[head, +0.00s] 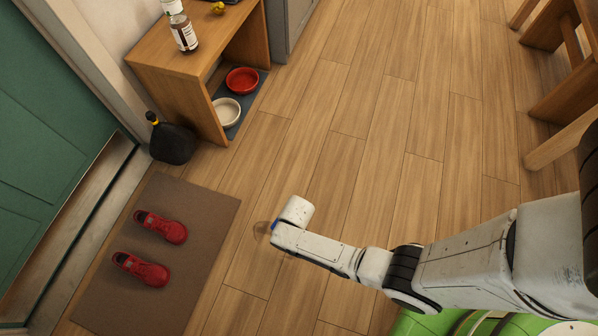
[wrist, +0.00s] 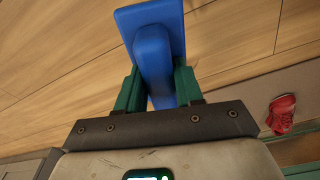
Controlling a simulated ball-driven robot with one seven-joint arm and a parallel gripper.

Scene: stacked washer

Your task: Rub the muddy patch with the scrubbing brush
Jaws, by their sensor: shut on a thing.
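The blue scrubbing brush (wrist: 150,35) is held between the green fingers of my gripper (wrist: 158,82), which are shut on its handle. The patch does not show in the wrist view.
A brown doormat (head: 200,210) with red shoes (head: 143,268) lies to the left, by the green door (head: 45,130). A black bag (head: 171,143) and a wooden bench (head: 190,70) with bowls (head: 227,111) underneath stand beyond. Wooden furniture (head: 565,90) is at right. The floor between is clear.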

